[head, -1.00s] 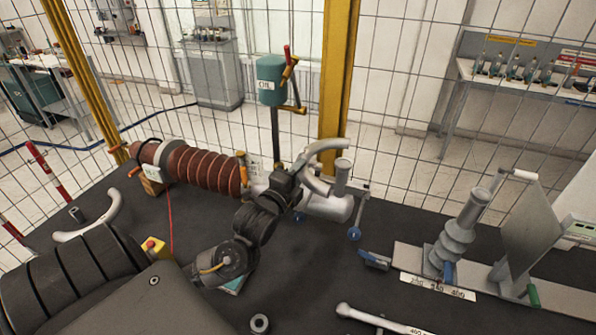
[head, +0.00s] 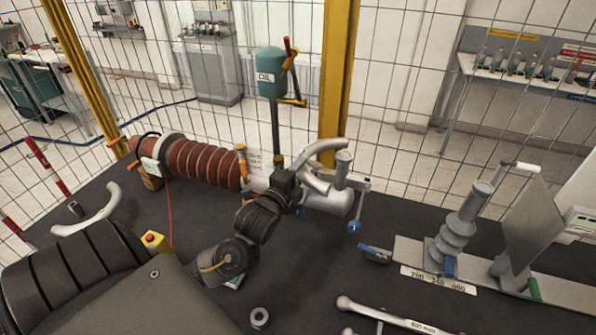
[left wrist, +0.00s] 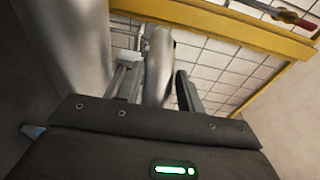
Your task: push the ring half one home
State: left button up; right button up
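One light grey curved ring half (head: 322,147) is at the right end of the brown ribbed bushing (head: 200,163), beside the grey metal fitting (head: 330,203). My left gripper (head: 298,188) is at the ring half's lower left part. In the left wrist view the curved metal (left wrist: 158,65) lies between the two fingers of my left gripper (left wrist: 158,90), which appear closed on it. The gripper's body hides where the ring half meets the bushing end. A second ring half (head: 92,214) lies on the black table at the left. My right gripper is not in view.
A blue-knobbed handle (head: 354,227) hangs near the fitting. A ribbed grey post (head: 460,232) and plate (head: 530,225) stand at right. A wrench (head: 385,317) and a nut (head: 260,317) lie in front.

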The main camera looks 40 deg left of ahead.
pick_arm(q)
jog(key=o, duration=0.3)
jog(key=shift+o, duration=0.2)
jog(key=p+v, duration=0.1)
jog(key=v, duration=0.9)
jog(key=shift+s, duration=0.4)
